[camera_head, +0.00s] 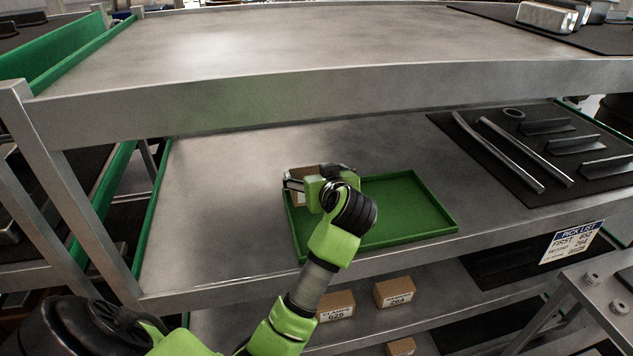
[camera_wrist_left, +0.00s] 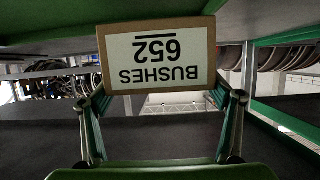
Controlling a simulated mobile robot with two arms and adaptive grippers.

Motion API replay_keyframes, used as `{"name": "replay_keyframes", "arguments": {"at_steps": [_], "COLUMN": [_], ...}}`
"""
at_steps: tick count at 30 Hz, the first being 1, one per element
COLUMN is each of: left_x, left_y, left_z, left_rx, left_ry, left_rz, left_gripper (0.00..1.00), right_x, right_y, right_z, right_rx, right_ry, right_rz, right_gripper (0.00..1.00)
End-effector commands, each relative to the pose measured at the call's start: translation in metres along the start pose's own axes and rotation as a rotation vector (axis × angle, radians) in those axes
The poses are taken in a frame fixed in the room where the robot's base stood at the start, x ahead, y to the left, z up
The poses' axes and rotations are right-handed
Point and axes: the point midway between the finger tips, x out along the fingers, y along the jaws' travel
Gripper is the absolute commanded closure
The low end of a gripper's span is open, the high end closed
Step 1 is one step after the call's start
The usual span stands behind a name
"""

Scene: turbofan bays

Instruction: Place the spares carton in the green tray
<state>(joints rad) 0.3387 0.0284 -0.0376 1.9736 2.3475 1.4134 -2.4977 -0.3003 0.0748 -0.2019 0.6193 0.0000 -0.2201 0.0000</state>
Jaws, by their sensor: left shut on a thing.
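A brown spares carton (camera_head: 297,190) is in my left gripper (camera_head: 316,178), over the left end of the green tray (camera_head: 412,205) on the middle shelf. In the left wrist view the carton (camera_wrist_left: 158,55) shows a white label reading BUSHES 652, upside down, with a finger on each side. My left gripper is shut on it and hides much of it in the head view. I cannot tell whether the carton touches the tray floor. The rest of the tray is empty. My right gripper is not in view.
A dark mat (camera_head: 530,150) with metal rods, a ring and brackets lies right of the tray. A pick list sign (camera_head: 571,242) hangs on the shelf edge. Cartons labelled 625 (camera_head: 336,306) and 264 (camera_head: 395,292) stand on the shelf below. The upper shelf (camera_head: 300,85) overhangs behind.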

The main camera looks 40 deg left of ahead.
Motion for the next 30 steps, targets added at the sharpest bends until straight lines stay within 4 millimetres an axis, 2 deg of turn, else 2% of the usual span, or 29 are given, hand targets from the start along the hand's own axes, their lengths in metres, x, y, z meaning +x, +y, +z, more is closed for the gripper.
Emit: {"name": "replay_keyframes", "arguments": {"at_steps": [1,6,17,18,20,30], "left_x": [0.002,0.009,0.011,0.011,0.011,0.011], "left_y": [-0.001,0.000,0.000,0.000,0.000,0.000], "left_z": [0.006,0.024,0.028,0.030,0.030,0.029], "left_rx": [0.006,0.003,0.002,0.003,0.002,0.001], "left_ry": [-0.003,0.000,0.002,0.000,0.000,0.000], "left_rz": [-0.003,-0.002,0.000,-0.001,-0.001,-0.001], "left_gripper": [0.53,0.53,0.53,0.15,0.00,0.00], "right_x": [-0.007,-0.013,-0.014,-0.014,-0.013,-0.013], "right_y": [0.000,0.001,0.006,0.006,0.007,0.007], "right_z": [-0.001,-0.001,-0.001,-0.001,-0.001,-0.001], "right_rx": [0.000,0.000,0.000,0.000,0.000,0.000], "right_ry": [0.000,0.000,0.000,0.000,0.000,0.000], "right_rz": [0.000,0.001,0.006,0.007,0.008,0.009], "right_gripper": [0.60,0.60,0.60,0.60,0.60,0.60]}}
